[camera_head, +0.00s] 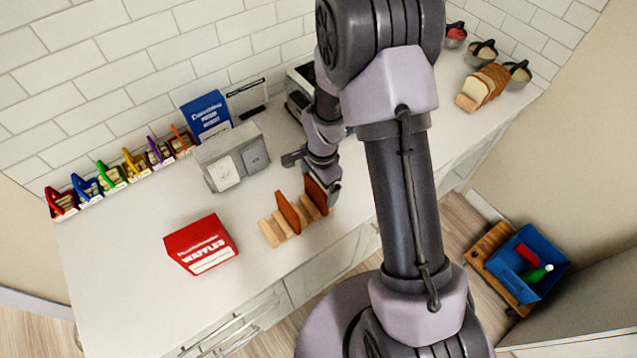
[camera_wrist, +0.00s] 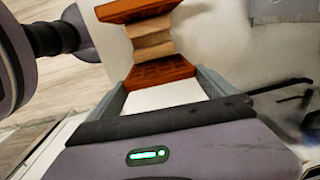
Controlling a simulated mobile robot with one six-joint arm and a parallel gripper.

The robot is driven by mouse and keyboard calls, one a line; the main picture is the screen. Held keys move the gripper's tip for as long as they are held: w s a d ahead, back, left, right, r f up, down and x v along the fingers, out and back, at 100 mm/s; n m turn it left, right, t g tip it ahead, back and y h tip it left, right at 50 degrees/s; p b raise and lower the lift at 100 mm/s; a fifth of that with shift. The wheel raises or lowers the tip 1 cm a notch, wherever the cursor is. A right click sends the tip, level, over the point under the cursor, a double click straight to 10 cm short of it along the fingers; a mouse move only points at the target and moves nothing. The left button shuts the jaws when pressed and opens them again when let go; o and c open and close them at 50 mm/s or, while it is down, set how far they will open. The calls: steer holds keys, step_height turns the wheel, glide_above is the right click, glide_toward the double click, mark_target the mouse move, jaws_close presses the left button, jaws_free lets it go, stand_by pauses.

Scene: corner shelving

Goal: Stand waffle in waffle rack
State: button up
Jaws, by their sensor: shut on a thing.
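The light wooden waffle rack (camera_head: 270,233) stands near the counter's front edge, with ridges and slots along it. One brown waffle (camera_head: 289,212) stands upright in its middle; it also shows at the top of the wrist view (camera_wrist: 140,9). My gripper (camera_head: 322,186) is shut on a second brown waffle (camera_head: 316,193), held upright at the rack's right end. In the wrist view this waffle (camera_wrist: 160,71) lies between my two fingers (camera_wrist: 165,84), with the rack's ridges (camera_wrist: 150,38) just beyond it. I cannot tell whether its lower edge rests in a slot.
A red waffle box (camera_head: 201,244) stands left of the rack. A grey two-slot toaster (camera_head: 235,163) stands behind it, with a blue box (camera_head: 206,115) further back. Sliced bread (camera_head: 483,87) lies far right. The counter's front left (camera_head: 120,290) is clear.

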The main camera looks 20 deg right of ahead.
steer(key=shift+f, duration=0.2)
steer(key=o, duration=1)
steer(key=shift+c, duration=0.2)
steer(key=s+a+r+n+t+p, duration=0.1)
steer(key=s+r+n, duration=0.1)
steer(key=r, duration=1)
steer(key=s+r+n+t+p, duration=0.1)
steer(key=s+r, duration=0.2)
steer(key=r, duration=0.9)
steer(key=s+a+r+n+t+y, duration=0.1)
steer(key=s+a+r+n+t, duration=0.2)
steer(key=s+r+n, duration=0.4)
steer(key=s+r, duration=0.2)
steer(key=s, duration=0.5)
steer(key=shift+a+r+y, duration=0.2)
steer(key=shift+a+y, duration=0.1)
steer(key=shift+y, duration=0.1)
step_height(320, 180, down, 22)
steer(key=b, duration=2.2)
